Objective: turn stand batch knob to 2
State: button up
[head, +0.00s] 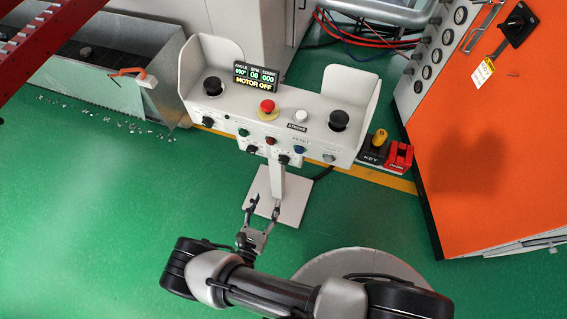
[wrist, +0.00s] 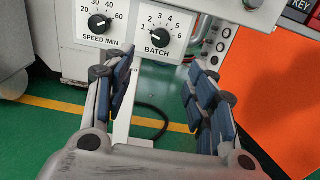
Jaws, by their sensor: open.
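The black BATCH knob (wrist: 159,38) sits on a white dial plate marked 1 to 6 in the wrist view. Its white pointer line appears to lean to the upper left, on the side of the low numbers; I cannot tell the exact number. In the head view the small knob (head: 283,159) is on the lower front of the white control stand (head: 222,110). My gripper (head: 264,203) is open and empty, below and in front of the stand. In the wrist view its blue-padded fingers (wrist: 160,66) are spread, with the knob beyond and between them, not touched.
The SPEED/MIN knob (wrist: 98,24) is left of the BATCH dial. The stand's top has a red button (head: 267,105) and a display (head: 255,79) reading MOTOR OFF. A yellow-and-black key switch (head: 378,137) and an orange cabinet (head: 490,130) are at right.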

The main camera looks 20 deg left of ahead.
aim_at(283, 163)
jog(key=w+b, duration=0.1)
jog(key=w, duration=0.4)
jog(key=w+d+b, duration=0.1)
jog(key=w, duration=1)
jog(key=shift+d+b, duration=0.2)
jog(key=shift+b, duration=0.2)
jog(key=shift+c, duration=0.5)
jog(key=c, duration=1)
jog(key=shift+m, duration=2.9)
